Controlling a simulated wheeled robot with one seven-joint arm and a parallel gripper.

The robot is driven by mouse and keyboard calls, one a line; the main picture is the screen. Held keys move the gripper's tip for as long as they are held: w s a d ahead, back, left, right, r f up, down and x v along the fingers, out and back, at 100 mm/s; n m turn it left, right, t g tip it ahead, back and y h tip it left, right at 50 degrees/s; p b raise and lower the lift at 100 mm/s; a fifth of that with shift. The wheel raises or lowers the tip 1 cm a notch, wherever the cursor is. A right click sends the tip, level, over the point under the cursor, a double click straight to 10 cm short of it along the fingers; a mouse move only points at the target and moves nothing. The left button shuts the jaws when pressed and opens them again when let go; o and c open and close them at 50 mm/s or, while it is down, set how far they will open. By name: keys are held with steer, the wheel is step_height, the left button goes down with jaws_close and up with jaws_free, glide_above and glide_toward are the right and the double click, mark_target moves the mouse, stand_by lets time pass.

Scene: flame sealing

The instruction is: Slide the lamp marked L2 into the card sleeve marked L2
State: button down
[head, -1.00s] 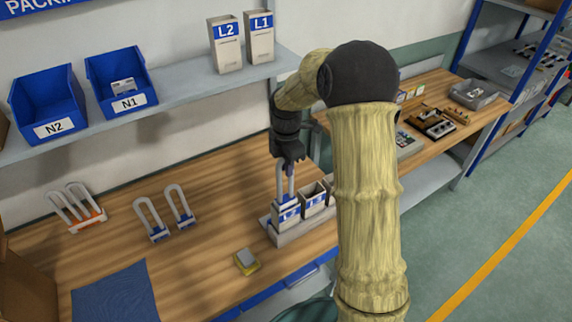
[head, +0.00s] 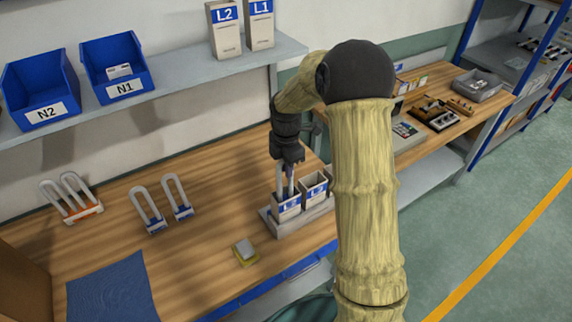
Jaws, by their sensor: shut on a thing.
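My gripper (head: 288,163) is shut on a white U-shaped lamp (head: 279,180), which stands upright below it. The lamp's lower end is inside the left card sleeve (head: 287,208), and its blue base is hidden there. This sleeve is grey with a blue label starting with L; its digit is too small to read. It stands in a grey holder (head: 277,231). A second, open sleeve (head: 314,187) stands beside it on the right, partly behind my arm. The mark on the lamp is not visible.
Two blue-based lamps (head: 148,210) (head: 177,197) and an orange-based lamp (head: 72,198) stand on the wooden bench. A yellow pad with a grey block (head: 245,252) lies left of the holder. The shelf bears cartons L2 (head: 226,32) and L1 (head: 260,25) and blue bins.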

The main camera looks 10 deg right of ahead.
steer(key=shift+f+b, duration=0.5)
steer(key=shift+f, duration=0.6)
steer(key=b, duration=0.4)
glide_toward(286, 209)
steer(key=shift+w+d+f, duration=0.25)
steer(key=shift+w+f, duration=0.5)
steer(key=shift+w, duration=0.1)
steer(key=shift+w+d+f, duration=0.25)
steer(key=shift+w+f, duration=0.5)
steer(key=shift+w, duration=0.05)
steer(key=c, duration=1.3)
jaws_free()
steer(key=c, duration=0.3)
steer(key=shift+c, duration=0.2)
steer(key=shift+r+p, duration=0.1)
steer(key=shift+p, duration=0.25)
